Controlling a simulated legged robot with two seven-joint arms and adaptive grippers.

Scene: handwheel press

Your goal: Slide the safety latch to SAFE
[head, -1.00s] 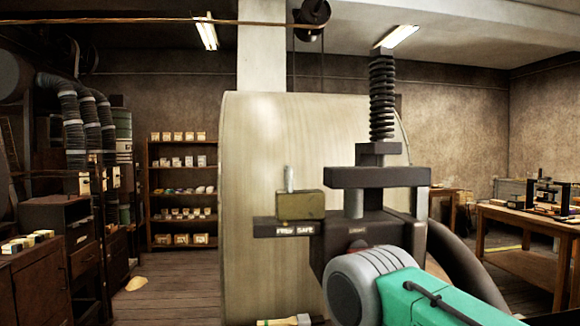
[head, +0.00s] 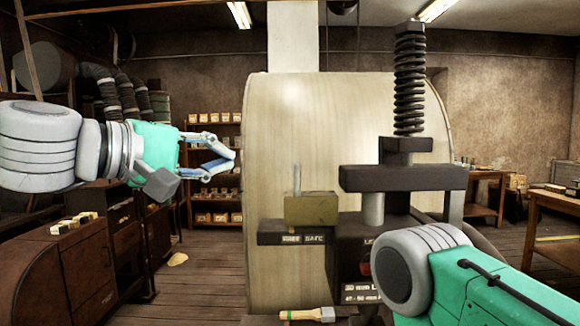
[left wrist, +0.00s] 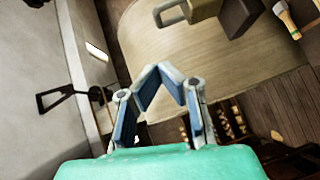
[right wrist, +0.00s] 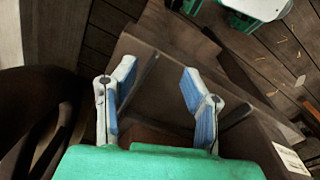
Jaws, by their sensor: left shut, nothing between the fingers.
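The safety latch (head: 311,208) is an olive block with an upright pale pin (head: 297,180), on a dark bar left of the press (head: 402,180). Labels FREE and SAFE (head: 304,239) are on the bar below it; the block spans above both, and I cannot tell its exact setting. It also shows at the top of the left wrist view (left wrist: 203,9). My left gripper (head: 235,157) is shut and empty, up and left of the latch, not touching it. My right gripper (right wrist: 157,92) is open in the right wrist view; in the head view only my right arm shows.
A large pale drum (head: 345,110) stands behind the press. A brush (head: 307,315) lies at the bottom centre. Wooden cabinets (head: 85,255) and a shelf (head: 215,195) stand left, a workbench (head: 552,215) right. The space between left gripper and latch looks clear.

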